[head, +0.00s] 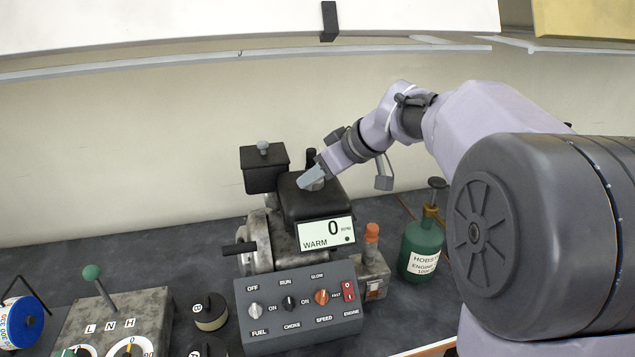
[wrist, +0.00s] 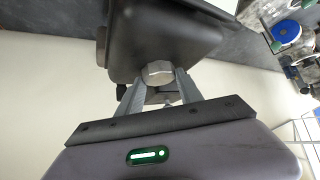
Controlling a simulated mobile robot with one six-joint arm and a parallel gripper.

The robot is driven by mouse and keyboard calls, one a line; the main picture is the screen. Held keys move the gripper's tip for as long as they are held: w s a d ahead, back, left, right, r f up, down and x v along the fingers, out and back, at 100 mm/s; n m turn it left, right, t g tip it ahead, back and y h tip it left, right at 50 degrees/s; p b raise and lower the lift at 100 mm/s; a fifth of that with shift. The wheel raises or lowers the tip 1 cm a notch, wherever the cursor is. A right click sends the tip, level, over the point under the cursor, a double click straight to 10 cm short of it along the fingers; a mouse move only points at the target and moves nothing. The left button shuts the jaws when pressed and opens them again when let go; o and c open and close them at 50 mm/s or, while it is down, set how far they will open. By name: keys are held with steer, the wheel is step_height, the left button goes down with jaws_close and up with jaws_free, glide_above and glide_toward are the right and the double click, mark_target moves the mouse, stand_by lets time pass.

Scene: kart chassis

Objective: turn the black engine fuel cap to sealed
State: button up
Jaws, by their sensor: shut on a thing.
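The engine's black tank (head: 300,205) stands at the middle of the head view and shows at the top of the wrist view (wrist: 165,35). A grey faceted cap (wrist: 158,72) sits on it; I see no black colour on this cap. My gripper (head: 312,179) is at the tank top, with its fingers closed on both sides of the cap in the wrist view. The fingers largely hide the cap in the head view. A small black post (head: 311,155) stands just behind the fingers. I can make out no seal marking.
A display (head: 325,233) reads 0 and WARM, above a control panel (head: 300,308) with several knobs. A black box (head: 264,172) is left of the tank. A green bottle (head: 421,250) and an orange-topped part (head: 371,234) stand to the right. A wall is behind.

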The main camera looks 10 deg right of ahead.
steer(key=m+h, duration=0.1)
steer(key=m+t+h+p, duration=0.1)
steer(key=m, duration=0.1)
steer(key=shift+s+a+r, duration=0.1)
steer(key=shift+a+r, duration=0.05)
steer(key=shift+a, duration=0.05)
steer(key=shift+a+m+h+p, duration=0.1)
steer(key=shift+m+h+p, duration=0.8)
steer(key=shift+m+p, duration=0.15)
steer(key=shift+m+t, duration=0.25)
steer(key=shift+t, duration=0.05)
steer(key=o, duration=1.4)
steer(key=p+v, duration=0.5)
steer(key=v, duration=1.2)
steer(key=shift+a+p, duration=0.2)
steer(key=shift+p, duration=0.15)
steer(key=shift+s, duration=0.1)
steer(key=shift+c, duration=0.2)
